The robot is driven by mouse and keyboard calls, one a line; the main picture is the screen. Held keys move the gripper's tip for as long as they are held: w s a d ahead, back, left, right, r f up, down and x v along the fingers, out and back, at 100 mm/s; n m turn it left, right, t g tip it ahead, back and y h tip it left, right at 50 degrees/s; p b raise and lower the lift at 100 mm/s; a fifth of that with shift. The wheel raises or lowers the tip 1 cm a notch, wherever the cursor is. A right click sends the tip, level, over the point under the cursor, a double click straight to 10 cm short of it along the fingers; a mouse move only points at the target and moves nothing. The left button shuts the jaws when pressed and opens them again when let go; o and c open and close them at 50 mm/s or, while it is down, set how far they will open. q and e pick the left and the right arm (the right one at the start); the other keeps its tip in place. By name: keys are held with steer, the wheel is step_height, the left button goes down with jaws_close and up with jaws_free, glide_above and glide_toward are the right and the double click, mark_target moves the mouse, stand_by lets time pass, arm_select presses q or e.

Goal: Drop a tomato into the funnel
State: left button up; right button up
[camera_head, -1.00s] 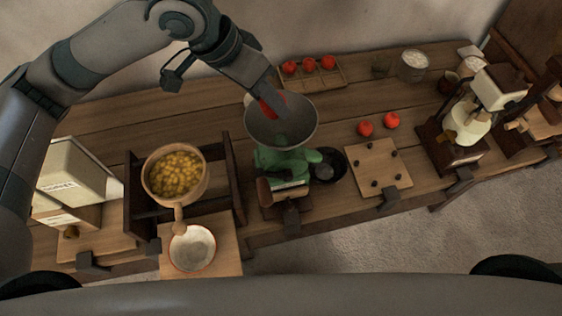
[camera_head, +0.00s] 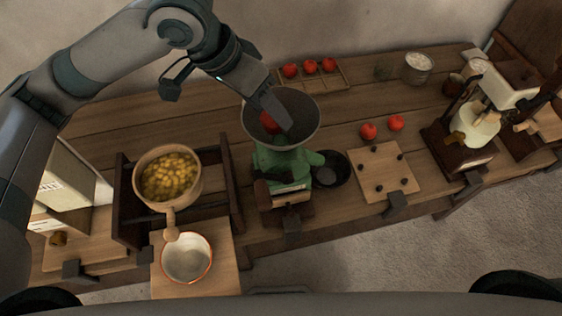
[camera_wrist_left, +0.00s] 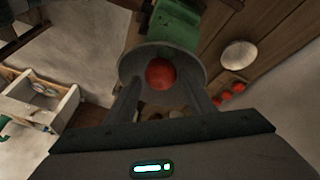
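The funnel (camera_head: 304,127) is a wide grey bowl on top of a green mill (camera_head: 285,165). A red tomato (camera_head: 269,122) is inside the funnel, partly covered by my finger. In the left wrist view the tomato (camera_wrist_left: 160,73) sits in the funnel (camera_wrist_left: 134,66) between my two fingers, with gaps on both sides. My left gripper (camera_head: 276,115) reaches down into the funnel with its fingers spread open. It also shows in the left wrist view (camera_wrist_left: 162,90). My right gripper is not in view.
Several more tomatoes are in a wooden tray (camera_head: 343,83) behind the funnel and loose on the table (camera_head: 369,131). A pan of yellow pieces (camera_head: 139,183) stands left, above a white bowl (camera_head: 187,258). A pegged board (camera_head: 397,178) and machines are at right.

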arm_select(q)
steer(key=shift+o, duration=0.7)
steer(key=b+v, duration=0.3)
steer(key=v, duration=1.4)
steer(key=shift+r, duration=0.2)
